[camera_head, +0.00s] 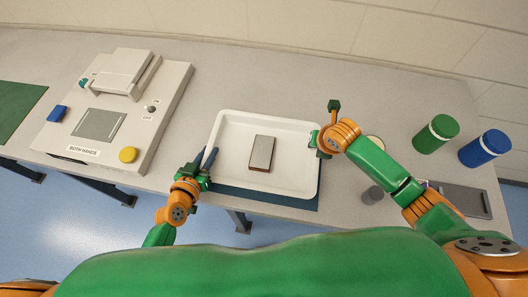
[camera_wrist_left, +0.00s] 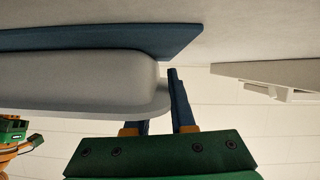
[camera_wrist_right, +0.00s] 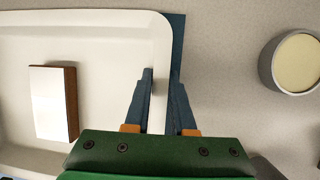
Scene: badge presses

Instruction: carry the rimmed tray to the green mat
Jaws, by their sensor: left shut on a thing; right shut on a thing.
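The white rimmed tray (camera_head: 230,165) is in the middle of the table in the head view, over a dark blue mat (camera_head: 290,201). A brown block with a pale top (camera_head: 261,153) lies in it. My left gripper (camera_head: 208,162) is shut on the tray's left rim; the left wrist view shows the rim (camera_wrist_left: 140,112) by its fingers. My right gripper (camera_head: 318,138) is shut on the tray's right rim, which also shows in the right wrist view (camera_wrist_right: 160,60). The green mat (camera_head: 18,105) lies at the far left, partly cut off by the picture's edge.
A grey press (camera_head: 165,110) with a yellow button and a blue knob stands between tray and green mat. A green canister (camera_head: 435,135) and a blue canister (camera_head: 484,149) stand at the right. A round container (camera_wrist_right: 296,62) sits right of the tray.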

